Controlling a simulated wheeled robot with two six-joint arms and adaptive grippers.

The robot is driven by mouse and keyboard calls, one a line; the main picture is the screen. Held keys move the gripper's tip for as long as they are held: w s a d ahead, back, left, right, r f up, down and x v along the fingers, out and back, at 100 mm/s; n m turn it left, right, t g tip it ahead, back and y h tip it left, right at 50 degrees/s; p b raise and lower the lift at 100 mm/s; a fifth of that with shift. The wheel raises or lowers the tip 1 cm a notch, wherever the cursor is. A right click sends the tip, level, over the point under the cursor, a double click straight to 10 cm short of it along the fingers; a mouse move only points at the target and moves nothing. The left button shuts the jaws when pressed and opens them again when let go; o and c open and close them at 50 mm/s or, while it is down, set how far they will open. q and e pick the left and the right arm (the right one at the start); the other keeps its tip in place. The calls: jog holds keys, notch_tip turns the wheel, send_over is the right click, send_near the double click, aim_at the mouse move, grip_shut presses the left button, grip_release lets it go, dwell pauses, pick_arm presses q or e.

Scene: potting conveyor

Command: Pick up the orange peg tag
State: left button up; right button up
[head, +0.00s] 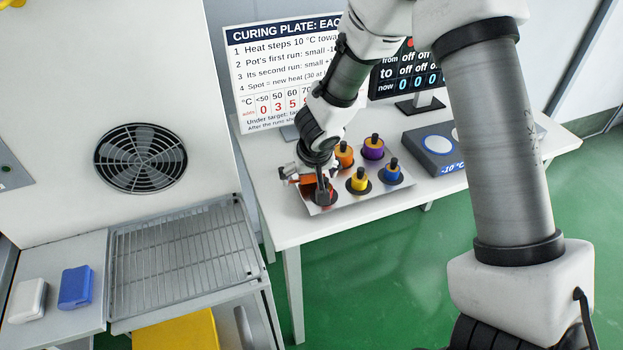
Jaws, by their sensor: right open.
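An orange peg tag (344,158) with a dark knob stands upright at the back left of a metal holder plate (345,204) on the white table. My right gripper (318,189) points down over the front left of the plate, left of and nearer than the orange tag. It is open. A red peg tag (326,195) shows partly beneath its fingers, which hide much of it; I cannot tell whether they touch it. My left gripper is not in view.
Purple (373,149), yellow (358,182) and blue (391,173) peg tags stand close by in the plate. A grey device reading -10 °C (437,152) sits to the right. A sign (280,75) and a display (407,75) stand behind. A wire rack (185,260) is at left.

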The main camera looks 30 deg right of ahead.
jog(key=shift+w+f, duration=0.3)
jog(key=shift+f, duration=0.35)
jog(key=shift+s+r, duration=0.1)
jog(key=c, duration=1.4)
jog(key=shift+o, duration=0.2)
